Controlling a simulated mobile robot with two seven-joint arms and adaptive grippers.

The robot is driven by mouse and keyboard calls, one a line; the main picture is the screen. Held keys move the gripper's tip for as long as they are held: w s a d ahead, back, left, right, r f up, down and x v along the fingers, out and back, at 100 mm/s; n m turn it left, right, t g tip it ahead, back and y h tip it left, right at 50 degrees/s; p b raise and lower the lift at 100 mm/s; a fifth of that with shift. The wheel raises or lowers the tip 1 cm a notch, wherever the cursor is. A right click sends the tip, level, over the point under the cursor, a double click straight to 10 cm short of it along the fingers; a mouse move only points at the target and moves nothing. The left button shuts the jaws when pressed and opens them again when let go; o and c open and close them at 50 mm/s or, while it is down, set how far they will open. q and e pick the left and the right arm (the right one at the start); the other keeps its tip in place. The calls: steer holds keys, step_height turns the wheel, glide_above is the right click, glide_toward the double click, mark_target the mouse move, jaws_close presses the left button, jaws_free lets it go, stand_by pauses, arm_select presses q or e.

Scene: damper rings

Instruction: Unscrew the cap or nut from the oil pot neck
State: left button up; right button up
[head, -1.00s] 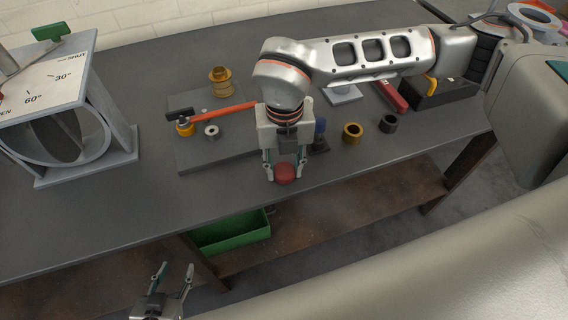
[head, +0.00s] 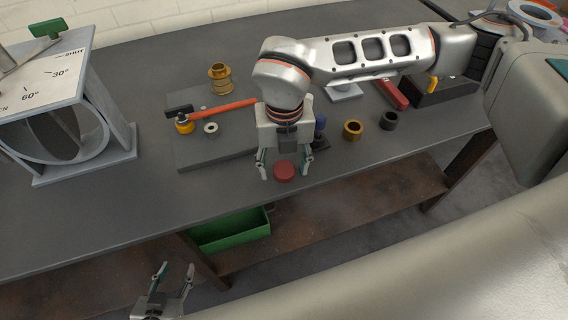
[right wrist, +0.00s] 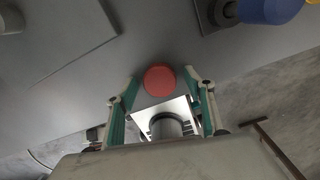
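A round red cap (head: 284,172) sits near the front edge of the bench; it also shows in the right wrist view (right wrist: 159,80). My right gripper (head: 286,175) is over it, pointing down. Its fingers are spread, one on each side of the cap, with visible gaps. In the right wrist view the cap lies ahead, between the fingertips. No neck or pot shows under the cap from these angles. My left gripper (head: 174,270) is open and empty, low in front of the bench.
A grey plate (head: 215,153) holds a brass flanged part (head: 220,80), a small ring (head: 211,130) and an orange-handled tool (head: 225,108). A blue-topped part (head: 320,124), brass ring (head: 352,130) and dark ring (head: 388,121) stand right of my gripper. A green bin (head: 230,232) is below.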

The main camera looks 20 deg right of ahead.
step_height(320, 180, up, 12)
stand_by(0.7)
stand_by(0.4)
jaws_close()
stand_by(0.8)
steer(key=shift+s, duration=0.1)
